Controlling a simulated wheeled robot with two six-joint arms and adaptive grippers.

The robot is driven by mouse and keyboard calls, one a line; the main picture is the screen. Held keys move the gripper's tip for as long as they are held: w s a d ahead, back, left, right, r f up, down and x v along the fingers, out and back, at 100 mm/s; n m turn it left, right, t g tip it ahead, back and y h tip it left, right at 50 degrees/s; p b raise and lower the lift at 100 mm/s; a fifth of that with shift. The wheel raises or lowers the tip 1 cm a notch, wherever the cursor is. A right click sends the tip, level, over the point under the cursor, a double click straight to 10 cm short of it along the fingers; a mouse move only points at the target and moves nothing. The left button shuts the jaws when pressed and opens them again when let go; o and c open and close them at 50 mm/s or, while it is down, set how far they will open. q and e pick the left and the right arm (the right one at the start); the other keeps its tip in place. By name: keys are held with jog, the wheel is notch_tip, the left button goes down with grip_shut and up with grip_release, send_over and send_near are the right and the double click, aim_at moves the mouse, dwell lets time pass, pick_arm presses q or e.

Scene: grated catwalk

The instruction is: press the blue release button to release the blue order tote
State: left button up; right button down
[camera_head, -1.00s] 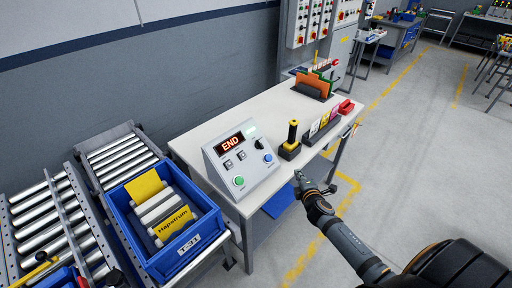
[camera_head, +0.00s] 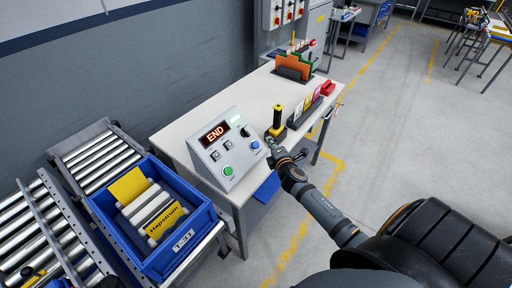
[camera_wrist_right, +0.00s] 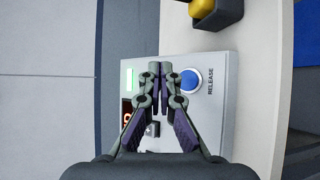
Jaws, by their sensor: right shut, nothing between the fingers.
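The blue release button (camera_head: 255,145) is on the right side of the sloped grey control panel (camera_head: 207,169). In the right wrist view the button (camera_wrist_right: 190,80) has the word RELEASE beside it. My right gripper (camera_head: 270,142) is shut and empty. In the wrist view its fingertips (camera_wrist_right: 160,68) lie over the panel, just left of the button; I cannot tell whether they touch the panel. The blue order tote (camera_head: 209,213) sits on the roller conveyor at lower left, holding yellow-labelled packages and marked T-31. My left gripper is out of view.
The panel stands on a white table (camera_head: 190,122) and its display reads END. A yellow-and-black upright tool (camera_head: 277,118) stands in a holder close behind the gripper. File racks are farther back.

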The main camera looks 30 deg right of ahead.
aim_at(256, 145)
jog(key=shift+w+a+f+b, duration=0.25)
jog(key=shift+w+f+b, duration=0.2)
jog(key=shift+w+f, duration=0.25)
jog(key=shift+w+a+f+b, duration=0.3)
jog(key=shift+w+f+b, duration=0.1)
jog(key=shift+w+f, duration=0.2)
jog(key=shift+w+a+f+b, duration=0.25)
jog(key=shift+w+f+b, duration=0.2)
jog(key=shift+w+f, duration=0.25)
jog(key=shift+s, duration=0.1)
jog(key=shift+f, duration=0.15)
jog(key=shift+w+a+f, duration=0.1)
jog(key=shift+w+f, duration=0.05)
jog(key=shift+w, duration=0.15)
